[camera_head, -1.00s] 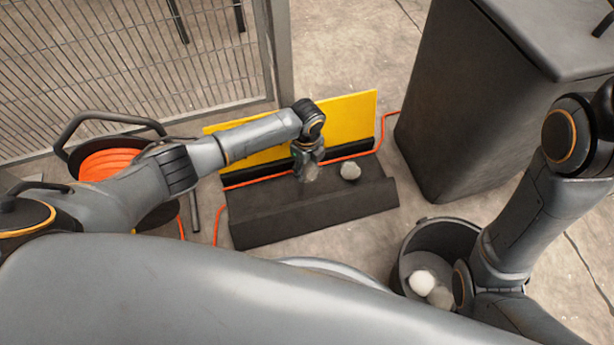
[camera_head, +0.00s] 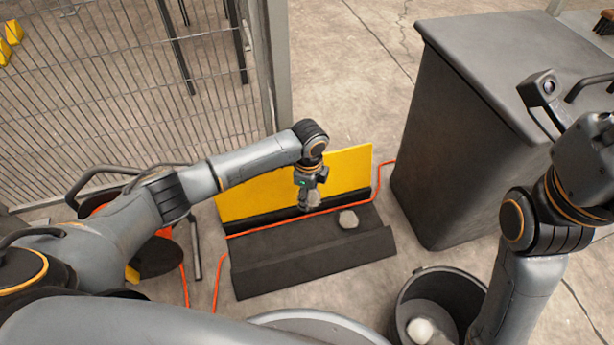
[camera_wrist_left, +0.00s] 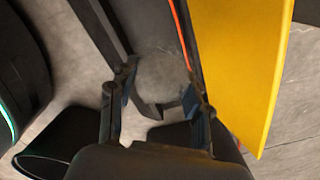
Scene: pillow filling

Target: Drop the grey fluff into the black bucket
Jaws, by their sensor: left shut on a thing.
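My left gripper (camera_head: 312,197) is shut on a lump of grey fluff (camera_head: 313,201) and holds it above the back of the dark block (camera_head: 310,260). In the left wrist view the same fluff (camera_wrist_left: 162,82) shows round and pale grey between the two fingers. A second pale lump of fluff (camera_head: 348,219) lies on the dark block, just right of the gripper. The black bucket (camera_head: 476,290) stands at the lower right with a whitish lump (camera_head: 420,330) inside. My right arm partly covers its right side; the fingers of my right gripper do not show.
A yellow panel (camera_head: 350,165) stands behind the block, with an orange cord (camera_head: 386,170) beside it. A large dark bin (camera_head: 470,150) is at the right. A wire fence (camera_head: 120,110) and a cable reel (camera_head: 155,258) are at the left.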

